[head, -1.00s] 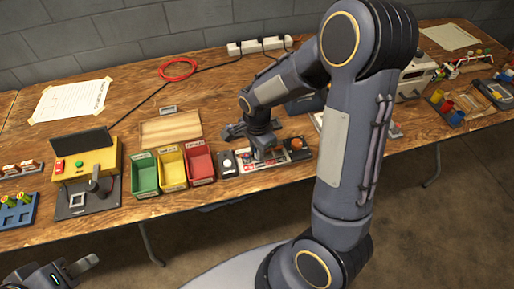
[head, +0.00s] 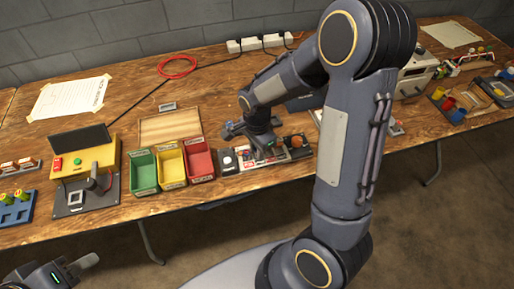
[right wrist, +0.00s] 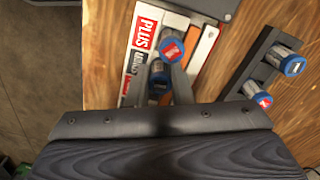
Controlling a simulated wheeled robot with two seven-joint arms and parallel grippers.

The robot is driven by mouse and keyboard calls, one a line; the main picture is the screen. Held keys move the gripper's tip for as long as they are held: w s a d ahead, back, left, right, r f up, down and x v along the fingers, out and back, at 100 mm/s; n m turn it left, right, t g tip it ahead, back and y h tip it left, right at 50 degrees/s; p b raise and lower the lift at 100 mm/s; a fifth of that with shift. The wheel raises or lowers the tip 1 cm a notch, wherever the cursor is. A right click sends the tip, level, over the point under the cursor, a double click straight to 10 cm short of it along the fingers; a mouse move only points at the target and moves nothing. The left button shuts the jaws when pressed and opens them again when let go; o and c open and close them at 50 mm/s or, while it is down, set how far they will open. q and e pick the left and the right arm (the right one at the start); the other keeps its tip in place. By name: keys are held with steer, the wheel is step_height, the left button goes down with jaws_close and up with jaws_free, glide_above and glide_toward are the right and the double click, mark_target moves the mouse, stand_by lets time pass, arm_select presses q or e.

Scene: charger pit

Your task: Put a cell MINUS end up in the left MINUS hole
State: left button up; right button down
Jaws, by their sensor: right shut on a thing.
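My right gripper (right wrist: 160,78) is shut on a blue-ringed cell (right wrist: 160,86) between its fingers, low over the charger. Its upper end is shaded, so I cannot read its mark or tell how deep it sits. The white charger block (right wrist: 208,42) has a red PLUS label (right wrist: 145,32) and a dark label below it, too small to read surely. In the head view the right gripper (head: 268,155) partly hides the charger (head: 246,160). My left gripper (head: 82,264) is at the bottom left edge, only partly in frame.
A dark rack (right wrist: 262,62) right of the charger holds a cell with a white bar mark (right wrist: 292,66) and a red-marked cell (right wrist: 260,103). Green (head: 143,171), yellow (head: 171,165) and red (head: 199,160) bins stand left of the charger. A yellow device (head: 86,160) stands further left.

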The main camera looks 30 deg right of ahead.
steer(key=shift+f, duration=0.1)
steer(key=c, duration=1.2)
jaws_free()
steer(key=shift+r+p, duration=2.85)
steer(key=shift+r, duration=0.7)
